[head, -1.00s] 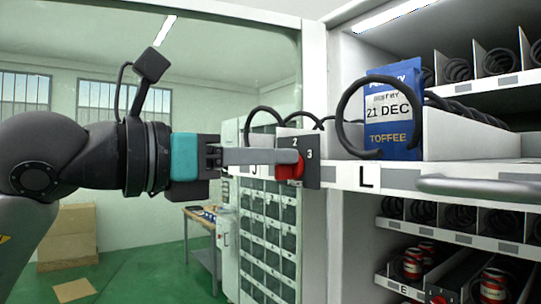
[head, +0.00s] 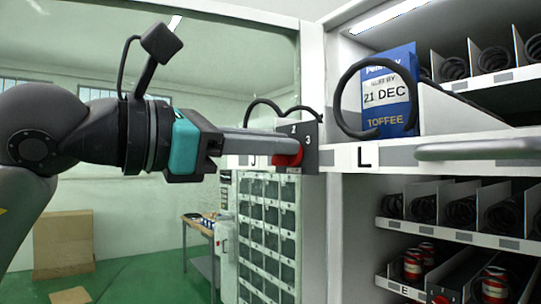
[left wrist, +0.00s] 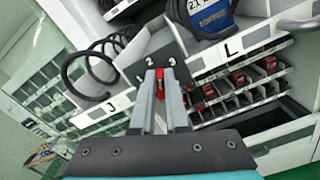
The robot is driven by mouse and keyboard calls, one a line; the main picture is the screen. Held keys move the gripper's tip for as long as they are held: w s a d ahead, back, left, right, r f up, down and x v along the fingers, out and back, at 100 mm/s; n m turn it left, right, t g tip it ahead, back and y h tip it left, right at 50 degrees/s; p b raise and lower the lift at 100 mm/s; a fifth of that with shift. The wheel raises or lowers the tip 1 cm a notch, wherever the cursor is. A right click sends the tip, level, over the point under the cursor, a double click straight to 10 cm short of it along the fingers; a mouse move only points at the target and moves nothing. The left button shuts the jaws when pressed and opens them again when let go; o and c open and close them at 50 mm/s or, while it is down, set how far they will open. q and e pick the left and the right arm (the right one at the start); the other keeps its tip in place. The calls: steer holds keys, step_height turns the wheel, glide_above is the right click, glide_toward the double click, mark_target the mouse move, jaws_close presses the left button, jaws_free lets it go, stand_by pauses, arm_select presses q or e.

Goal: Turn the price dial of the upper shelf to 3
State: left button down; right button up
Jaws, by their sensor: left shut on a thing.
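The knob's pointer is hidden. My right gripper is not in view.
A blue toffee packet (head: 402,118) stands in a black coil (head: 350,105) on the shelf right of the dial. A grey bar (head: 475,149) runs along the shelf front at right. Lower shelves hold red cans (head: 413,262).

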arm_select(q)
steer(key=shift+s+d+f+m+b, duration=0.15)
steer(key=shift+m+b, duration=0.55)
steer(key=shift+m, duration=1.1)
steer(key=shift+s+f+m+b, duration=0.1)
steer(key=shift+m+b, duration=0.55)
steer(key=shift+m, duration=1.15)
steer(key=c, duration=0.9)
jaws_free()
steer(key=b+v, duration=0.2)
steer(key=v, duration=1.3)
steer(key=shift+s, duration=0.1)
